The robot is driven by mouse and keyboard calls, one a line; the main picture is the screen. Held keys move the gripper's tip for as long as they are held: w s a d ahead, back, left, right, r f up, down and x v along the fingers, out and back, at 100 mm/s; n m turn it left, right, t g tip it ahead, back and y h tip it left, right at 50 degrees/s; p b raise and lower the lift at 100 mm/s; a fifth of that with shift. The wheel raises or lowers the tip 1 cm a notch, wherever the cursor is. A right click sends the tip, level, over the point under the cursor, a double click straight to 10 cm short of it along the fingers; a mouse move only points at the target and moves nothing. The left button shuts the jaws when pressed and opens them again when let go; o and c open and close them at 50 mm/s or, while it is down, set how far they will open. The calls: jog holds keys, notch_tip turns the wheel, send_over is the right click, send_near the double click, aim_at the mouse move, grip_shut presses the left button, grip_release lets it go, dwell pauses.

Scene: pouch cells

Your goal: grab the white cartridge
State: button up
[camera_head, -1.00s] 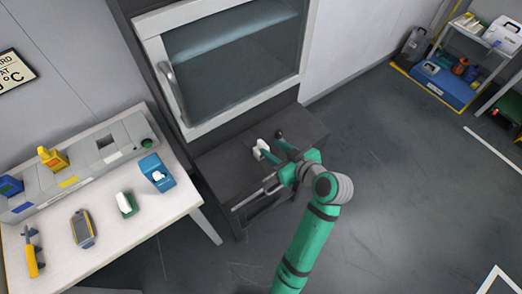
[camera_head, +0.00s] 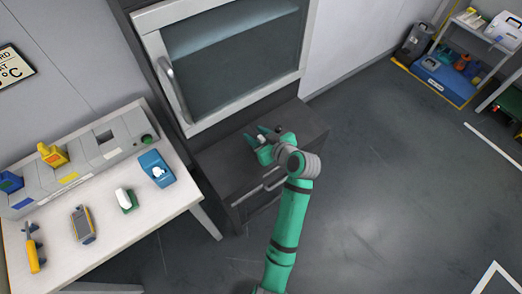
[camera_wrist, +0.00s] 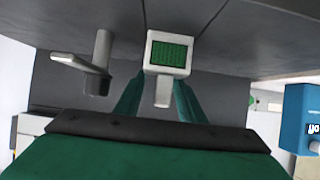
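A small white cartridge-like piece with a green gridded face (camera_wrist: 168,53) and a narrow white stem is ahead of my gripper in the wrist view. In the head view the white piece (camera_head: 262,139) shows at the dark cabinet, between my gripper's green fingers. My gripper (camera_head: 263,136) has its fingers spread, one on each side of the piece. In the wrist view the fingers (camera_wrist: 157,98) stand apart with a gap beside the stem. I see no clear contact, and the fingertips are partly hidden behind the white head.
A grey knob-like handle (camera_wrist: 98,65) sticks out left of the piece in the wrist view. The dark cabinet (camera_head: 225,165) stands below a glass-fronted hood (camera_head: 235,55). The white table (camera_head: 175,205) at left bears a blue device (camera_head: 155,168) and a white-and-green item (camera_head: 126,200).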

jog(key=shift+a, duration=0.1)
grip_shut()
jog(key=shift+a, duration=0.15)
dwell(1.3)
